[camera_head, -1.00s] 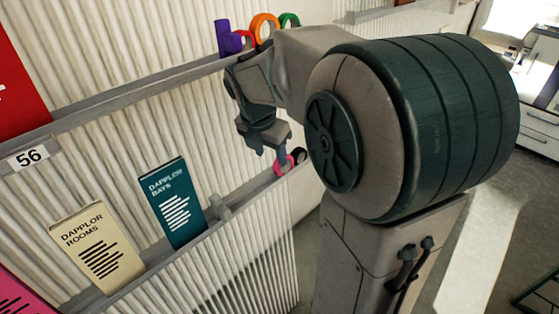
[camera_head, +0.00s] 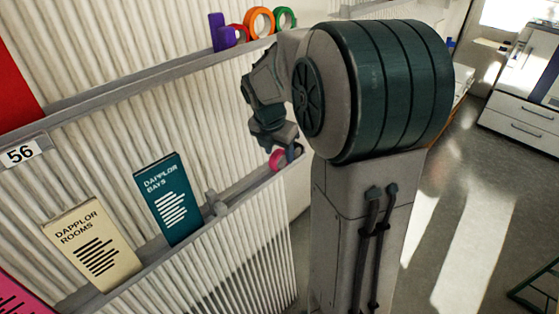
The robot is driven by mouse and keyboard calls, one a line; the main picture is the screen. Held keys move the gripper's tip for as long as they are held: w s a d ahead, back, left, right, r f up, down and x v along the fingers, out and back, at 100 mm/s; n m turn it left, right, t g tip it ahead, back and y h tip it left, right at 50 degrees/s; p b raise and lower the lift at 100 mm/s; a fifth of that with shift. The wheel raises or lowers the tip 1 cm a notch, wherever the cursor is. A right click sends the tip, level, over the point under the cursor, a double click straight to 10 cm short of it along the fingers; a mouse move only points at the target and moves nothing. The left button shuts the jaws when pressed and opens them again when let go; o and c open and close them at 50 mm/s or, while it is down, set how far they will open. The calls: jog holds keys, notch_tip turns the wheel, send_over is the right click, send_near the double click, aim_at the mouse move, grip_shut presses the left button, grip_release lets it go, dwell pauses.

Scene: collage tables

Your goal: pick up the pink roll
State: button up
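The pink roll (camera_head: 277,160) sits near the right end of the lower grey ledge, partly hidden by my gripper. My gripper (camera_head: 283,151) points down at it from just above, with at least one finger beside or over its right side. The other fingertip is not clear, so I cannot tell whether the fingers touch the roll or how far apart they are.
A teal booklet (camera_head: 168,197) and a cream booklet (camera_head: 92,243) lean on the lower ledge. Open floor (camera_head: 470,235) lies right.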

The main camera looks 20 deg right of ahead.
jog(key=c, duration=1)
grip_shut()
jog(key=shift+r, duration=0.1)
